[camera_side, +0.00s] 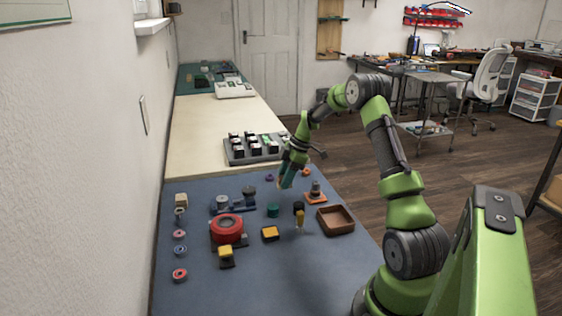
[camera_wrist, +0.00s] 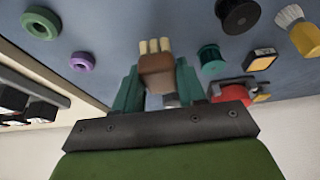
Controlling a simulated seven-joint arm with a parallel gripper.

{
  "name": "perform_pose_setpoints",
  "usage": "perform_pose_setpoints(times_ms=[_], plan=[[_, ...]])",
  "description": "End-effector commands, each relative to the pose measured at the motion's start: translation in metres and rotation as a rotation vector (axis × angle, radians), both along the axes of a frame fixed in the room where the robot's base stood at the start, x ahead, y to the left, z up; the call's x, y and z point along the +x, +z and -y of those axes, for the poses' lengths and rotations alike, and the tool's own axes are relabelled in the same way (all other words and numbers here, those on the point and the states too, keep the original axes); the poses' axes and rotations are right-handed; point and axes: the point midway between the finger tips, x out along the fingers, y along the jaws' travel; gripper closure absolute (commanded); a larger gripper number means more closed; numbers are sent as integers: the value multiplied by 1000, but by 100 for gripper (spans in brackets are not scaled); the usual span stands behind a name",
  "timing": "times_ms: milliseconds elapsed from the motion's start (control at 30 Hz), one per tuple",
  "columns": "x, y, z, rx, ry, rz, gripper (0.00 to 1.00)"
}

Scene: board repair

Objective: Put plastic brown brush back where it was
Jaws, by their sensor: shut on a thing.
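My gripper (camera_side: 286,180) is above the far part of the blue mat in the side view. In the wrist view, my gripper (camera_wrist: 158,82) has its teal fingers shut on a brown brush (camera_wrist: 157,66). The brush's pale bristle tufts point away from the palm. In the side view the brush is too small and too covered by the fingers to make out.
The blue mat (camera_side: 190,290) holds a brown tray (camera_side: 336,221), a red round piece (camera_side: 227,229), a yellow block (camera_side: 270,233), a green spool (camera_side: 273,210) and several rings at the left. A grey rack (camera_side: 237,157) of dark-topped items stands behind. The mat's front is clear.

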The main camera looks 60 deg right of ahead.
Motion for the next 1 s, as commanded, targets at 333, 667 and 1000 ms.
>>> perform_pose_setpoints(times_ms=[333, 667, 1000], plan=[[0, -39, -1, 2, 0, -2, 84], [0, -42, 0, -1, 0, -1, 84], [0, -43, 0, -1, 0, -1, 35]])
